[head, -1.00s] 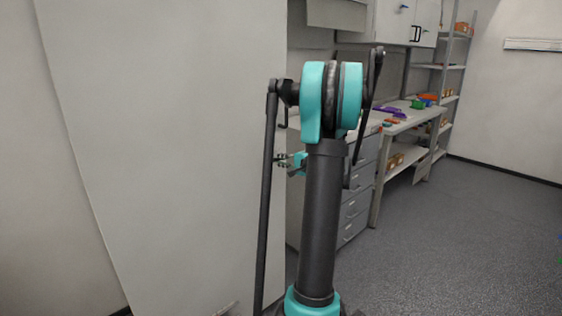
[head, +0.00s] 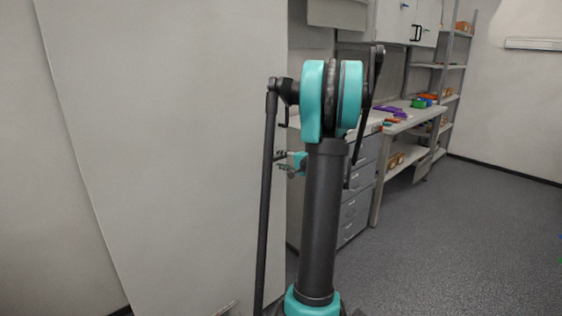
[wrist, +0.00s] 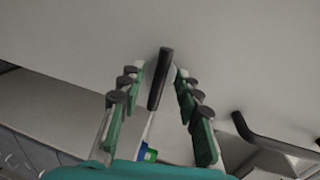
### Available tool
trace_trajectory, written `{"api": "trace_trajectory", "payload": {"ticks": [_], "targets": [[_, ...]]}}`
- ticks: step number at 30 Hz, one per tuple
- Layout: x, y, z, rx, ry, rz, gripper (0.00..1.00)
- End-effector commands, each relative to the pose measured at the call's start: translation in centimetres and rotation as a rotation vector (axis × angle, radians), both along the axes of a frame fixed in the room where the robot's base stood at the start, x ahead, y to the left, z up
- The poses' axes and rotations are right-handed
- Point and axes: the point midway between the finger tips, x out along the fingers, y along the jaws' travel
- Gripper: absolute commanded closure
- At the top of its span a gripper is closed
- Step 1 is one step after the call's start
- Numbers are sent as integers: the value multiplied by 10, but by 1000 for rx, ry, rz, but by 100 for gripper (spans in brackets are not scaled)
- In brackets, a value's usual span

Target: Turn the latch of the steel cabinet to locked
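The steel cabinet (head: 170,140) is the tall pale grey body filling the left of the head view. In the wrist view its pale face (wrist: 230,45) spans the top. A dark, bar-shaped lever, which looks like the latch (wrist: 159,80), stands lengthwise between my fingers, slightly tilted. My gripper (wrist: 155,70) is open around it, with a gap on the left and a narrower one on the right. I cannot tell whether the right finger touches it. In the head view my gripper (head: 281,160) is small and partly hidden by my arm; the latch cannot be made out there.
A dark bent handle (wrist: 272,140) lies right of my fingers in the wrist view. A drawer unit (head: 357,205) and a workbench (head: 410,118) with coloured items stand behind my arm. Shelving (head: 450,85) is farther back. The floor (head: 470,240) at right is clear.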

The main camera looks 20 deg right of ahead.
Motion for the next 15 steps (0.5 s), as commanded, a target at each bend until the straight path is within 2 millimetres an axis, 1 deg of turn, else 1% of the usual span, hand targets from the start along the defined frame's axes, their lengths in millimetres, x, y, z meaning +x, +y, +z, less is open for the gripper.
{"api": "trace_trajectory", "payload": {"ticks": [6,9,11,14,15], "targets": [[0,0,0,1,0,0,66],[-3,-2,1,1,0,-1,66],[-9,-3,2,1,0,-1,66],[-22,-9,5,1,0,-4,66],[-29,-11,6,1,0,-3,66]]}}
